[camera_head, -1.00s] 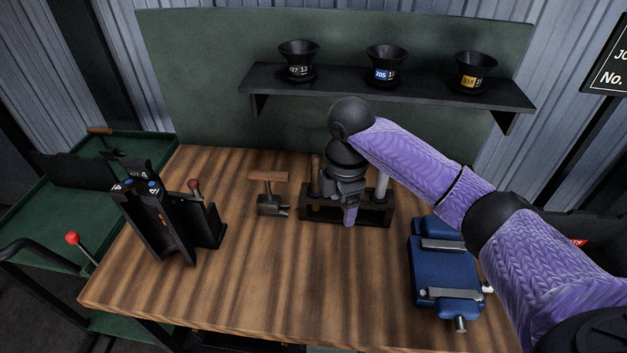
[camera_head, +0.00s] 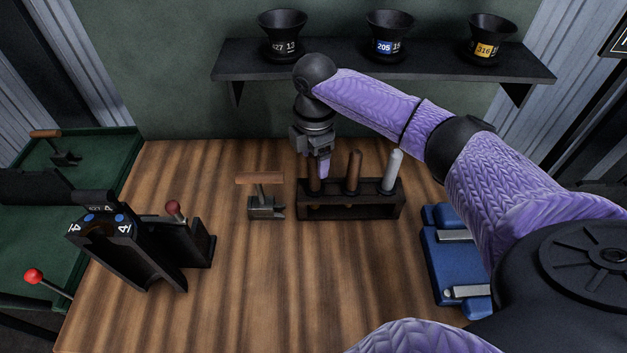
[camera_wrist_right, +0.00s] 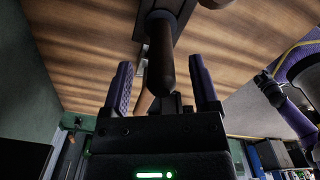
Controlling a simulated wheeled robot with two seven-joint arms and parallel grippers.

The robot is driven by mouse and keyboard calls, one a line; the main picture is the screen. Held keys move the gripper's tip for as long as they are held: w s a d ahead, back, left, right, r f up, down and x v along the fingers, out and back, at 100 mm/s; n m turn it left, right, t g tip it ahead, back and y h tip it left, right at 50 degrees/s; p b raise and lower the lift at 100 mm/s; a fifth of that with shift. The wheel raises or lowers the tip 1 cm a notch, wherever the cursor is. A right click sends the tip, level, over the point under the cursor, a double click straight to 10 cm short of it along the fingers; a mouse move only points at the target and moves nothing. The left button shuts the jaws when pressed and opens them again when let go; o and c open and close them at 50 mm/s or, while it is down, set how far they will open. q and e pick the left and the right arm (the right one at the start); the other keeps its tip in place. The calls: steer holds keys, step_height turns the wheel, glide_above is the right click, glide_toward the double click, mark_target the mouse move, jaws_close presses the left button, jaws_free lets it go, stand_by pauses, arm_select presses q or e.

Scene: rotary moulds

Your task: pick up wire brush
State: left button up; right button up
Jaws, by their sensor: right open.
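A dark rack (camera_head: 350,211) on the table holds upright tools: a left brown handle (camera_head: 315,186), a middle brown handle (camera_head: 354,170) and a pale grey one (camera_head: 392,170). I cannot tell from their handles which is the wire brush. My right gripper (camera_head: 320,168) is at the left handle, pointing down. In the right wrist view a brown, round-ended handle (camera_wrist_right: 161,62) stands between the two open fingers (camera_wrist_right: 163,80), with visible gaps on both sides. The tool's lower part is hidden in the rack. My left gripper does not show.
A T-handled metal tool (camera_head: 264,205) stands just left of the rack. A black stand (camera_head: 140,240) with a red-knobbed lever is further left. A blue case (camera_head: 450,262) lies on the right. A shelf (camera_head: 350,70) with black cups hangs behind. The front of the table is clear.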

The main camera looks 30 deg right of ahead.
steer(key=shift+d+f, duration=0.1)
steer(key=shift+f, duration=0.7)
steer(key=shift+c, duration=0.2)
jaws_close()
steer(key=shift+r, duration=0.1)
steer(key=shift+r, duration=0.1)
